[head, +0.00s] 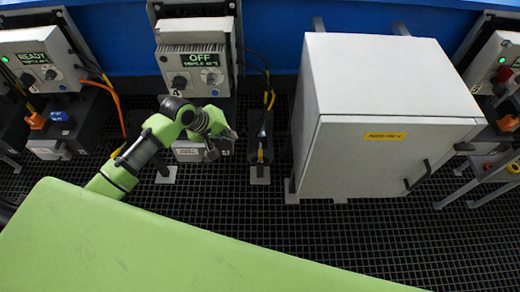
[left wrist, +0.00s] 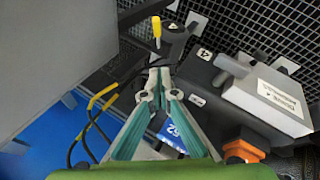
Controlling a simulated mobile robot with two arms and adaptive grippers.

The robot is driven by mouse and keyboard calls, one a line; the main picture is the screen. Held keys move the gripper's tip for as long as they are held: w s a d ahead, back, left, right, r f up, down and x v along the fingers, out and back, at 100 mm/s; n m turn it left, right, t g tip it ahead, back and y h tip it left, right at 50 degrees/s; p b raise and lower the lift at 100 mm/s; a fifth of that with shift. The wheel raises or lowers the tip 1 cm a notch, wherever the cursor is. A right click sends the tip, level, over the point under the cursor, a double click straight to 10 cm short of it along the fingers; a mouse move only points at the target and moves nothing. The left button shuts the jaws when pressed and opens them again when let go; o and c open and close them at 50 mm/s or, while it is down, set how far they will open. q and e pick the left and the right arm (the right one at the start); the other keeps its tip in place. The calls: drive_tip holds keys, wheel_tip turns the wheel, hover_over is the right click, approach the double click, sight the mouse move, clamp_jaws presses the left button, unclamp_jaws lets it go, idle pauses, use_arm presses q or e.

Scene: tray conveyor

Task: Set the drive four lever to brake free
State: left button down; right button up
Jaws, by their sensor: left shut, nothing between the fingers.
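The drive four unit (head: 198,58) stands at the back with its display reading OFF and a 4 below it. A lever with a yellow grip (head: 261,154) stands to the right of its lower housing; in the left wrist view the yellow grip (left wrist: 156,28) rises from a dark base, upright in the picture. My left gripper (head: 226,140) is shut and empty in front of the drive's lower part, left of the lever. In the left wrist view the closed fingertips (left wrist: 158,72) point toward the lever base, apart from the yellow grip. My right gripper is not in view.
A grey cabinet (head: 350,150) with a yellow label stands right of the lever. Another drive unit (head: 38,65) reading READY stands at the left. An orange connector (left wrist: 243,150) and blue connector (left wrist: 180,136) lie near my fingers. Black grating (head: 250,215) covers the floor.

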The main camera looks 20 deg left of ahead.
use_arm(q)
drive_tip(key=shift+b+x, duration=0.45)
drive_tip(key=shift+x, duration=0.6)
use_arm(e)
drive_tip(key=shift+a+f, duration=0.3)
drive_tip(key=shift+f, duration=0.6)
use_arm(q)
drive_tip(key=shift+w+d, duration=0.15)
drive_tip(key=shift+w, duration=0.05)
drive_tip(key=b, duration=0.2)
approach(260, 150)
drive_tip(key=w+a+f, duration=0.1)
drive_tip(key=w+f, duration=0.1)
drive_tip(key=shift+s+d+f, duration=0.25)
drive_tip(key=shift+d+f, duration=0.95)
drive_tip(key=shift+f, duration=0.15)
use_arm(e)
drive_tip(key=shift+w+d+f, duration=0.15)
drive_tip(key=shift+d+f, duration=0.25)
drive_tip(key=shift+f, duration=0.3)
use_arm(q)
drive_tip(key=shift+p, duration=0.3)
